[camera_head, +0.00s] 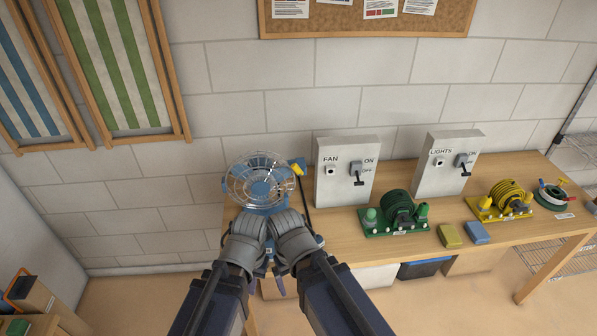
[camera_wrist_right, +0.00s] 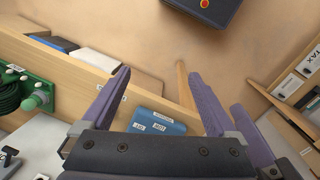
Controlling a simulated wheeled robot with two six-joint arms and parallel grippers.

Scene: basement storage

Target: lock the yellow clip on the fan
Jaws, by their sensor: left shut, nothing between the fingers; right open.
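The fan (camera_head: 258,178), with a round clear cage and blue parts, stands at the left end of the table, behind my two wrists. The yellow clip (camera_head: 298,168) shows at its upper right side; whether it is locked cannot be told. My left gripper (camera_head: 279,286) is shut and empty, low in front of the table edge and mostly hidden by the wrists. My right gripper (camera_wrist_right: 160,75) is open and points down. A blue block with white labels (camera_wrist_right: 155,122) shows between its fingers, apparently not held; I cannot tell whether it is the fan's base.
The FAN switch box (camera_head: 334,187) stands right of the fan, and the LIGHTS box (camera_head: 432,176) farther right. A green hose reel (camera_head: 398,208), a yellow reel (camera_head: 505,200) and two small blocks occupy the table (camera_head: 345,225). Bins sit underneath.

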